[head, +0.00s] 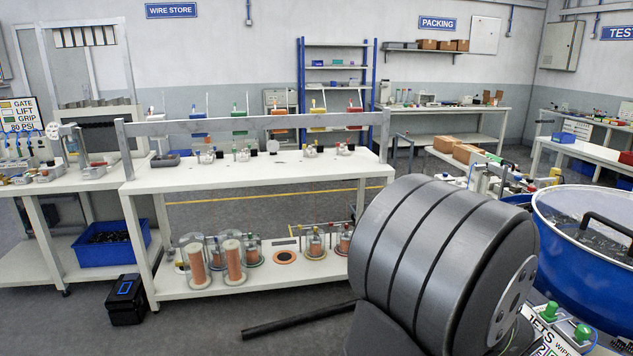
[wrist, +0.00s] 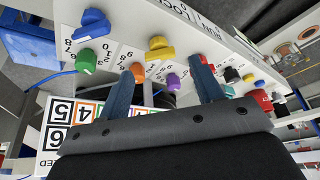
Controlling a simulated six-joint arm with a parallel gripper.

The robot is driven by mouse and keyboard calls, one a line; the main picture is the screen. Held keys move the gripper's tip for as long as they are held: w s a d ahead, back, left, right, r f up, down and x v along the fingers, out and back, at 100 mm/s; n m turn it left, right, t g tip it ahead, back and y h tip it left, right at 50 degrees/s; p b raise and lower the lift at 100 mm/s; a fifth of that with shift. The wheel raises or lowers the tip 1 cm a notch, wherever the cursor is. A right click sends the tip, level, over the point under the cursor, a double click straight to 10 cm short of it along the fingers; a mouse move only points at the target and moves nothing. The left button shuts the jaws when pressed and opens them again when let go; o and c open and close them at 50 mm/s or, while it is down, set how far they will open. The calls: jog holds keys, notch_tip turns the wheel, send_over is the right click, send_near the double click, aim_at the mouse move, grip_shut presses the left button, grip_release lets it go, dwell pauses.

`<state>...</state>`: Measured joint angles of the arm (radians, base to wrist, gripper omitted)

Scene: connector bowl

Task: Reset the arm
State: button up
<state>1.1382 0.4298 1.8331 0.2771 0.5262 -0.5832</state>
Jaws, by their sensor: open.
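My gripper (wrist: 168,66) shows in the wrist view as two blue fingers on a dark grey mount. The fingers stand wide apart with nothing held between them. They reach toward a white panel (wrist: 118,20) with coloured knobs. The left fingertip overlaps an orange knob (wrist: 138,72) in the picture, and the right one lies by a red knob. A purple knob (wrist: 173,82) shows in the gap. I cannot tell whether the fingers touch any knob. The gripper is not seen in the head view.
In the head view, a blue bowl (head: 575,240) of small parts is at the right, beside a control panel with green knobs (head: 549,311). A large dark grey drum shape blocks the centre right. A white bench (head: 250,178) and a blue bin (head: 75,256) stand left.

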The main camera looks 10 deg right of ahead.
jog(key=x, duration=0.3)
jog(key=shift+w+f, duration=0.1)
jog(key=shift+f, duration=0.1)
jog(key=shift+m+g, duration=0.3)
jog(key=shift+m, duration=0.2)
jog(key=shift+r, duration=0.4)
jog(key=v, duration=1.5)
jog(key=shift+n, duration=0.3)
jog(key=shift+a, duration=0.1)
